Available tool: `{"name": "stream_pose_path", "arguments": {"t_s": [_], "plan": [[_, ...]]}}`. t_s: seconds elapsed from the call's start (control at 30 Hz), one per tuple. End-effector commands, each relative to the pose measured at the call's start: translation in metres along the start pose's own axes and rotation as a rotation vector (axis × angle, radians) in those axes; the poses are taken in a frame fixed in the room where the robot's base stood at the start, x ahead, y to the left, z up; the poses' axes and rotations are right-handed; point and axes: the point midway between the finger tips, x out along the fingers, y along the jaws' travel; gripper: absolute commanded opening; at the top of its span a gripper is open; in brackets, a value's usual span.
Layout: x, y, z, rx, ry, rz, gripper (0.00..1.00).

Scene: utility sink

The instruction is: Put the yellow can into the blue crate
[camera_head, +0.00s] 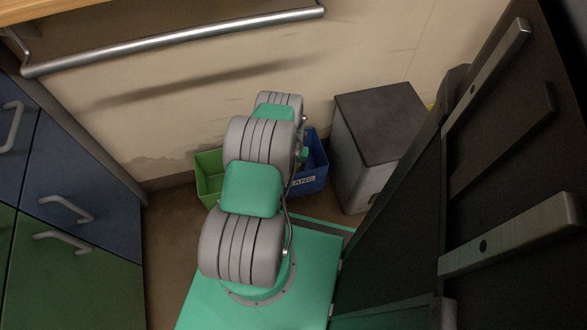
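The blue crate (318,158) stands on the floor against the back wall, partly hidden behind my arm. A white label on its front ends in letters that read like "ANS". My arm rises through the middle of the picture and reaches toward the wall above the crates. My gripper is not visible, so its opening and anything in it are hidden. No yellow can is clearly seen.
A green crate (208,177) stands left of the blue crate. A grey bin with a dark lid (380,115) stands to the right. Blue and green drawers (75,180) line the left, a dark panel with metal handles (520,150) the right. A metal rail (180,38) crosses the wall.

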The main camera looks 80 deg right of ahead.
Motion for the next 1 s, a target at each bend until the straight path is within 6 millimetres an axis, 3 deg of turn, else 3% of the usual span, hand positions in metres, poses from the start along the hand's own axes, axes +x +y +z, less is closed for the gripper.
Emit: {"name": "stream_pose_path", "arguments": {"t_s": [0.33, 0.37, 0.6, 0.87, 1.0], "plan": [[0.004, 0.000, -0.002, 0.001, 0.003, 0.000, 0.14], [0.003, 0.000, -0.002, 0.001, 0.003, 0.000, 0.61], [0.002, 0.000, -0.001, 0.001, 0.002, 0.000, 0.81], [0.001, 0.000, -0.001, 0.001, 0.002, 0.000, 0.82], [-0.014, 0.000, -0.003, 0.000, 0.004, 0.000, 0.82]]}}
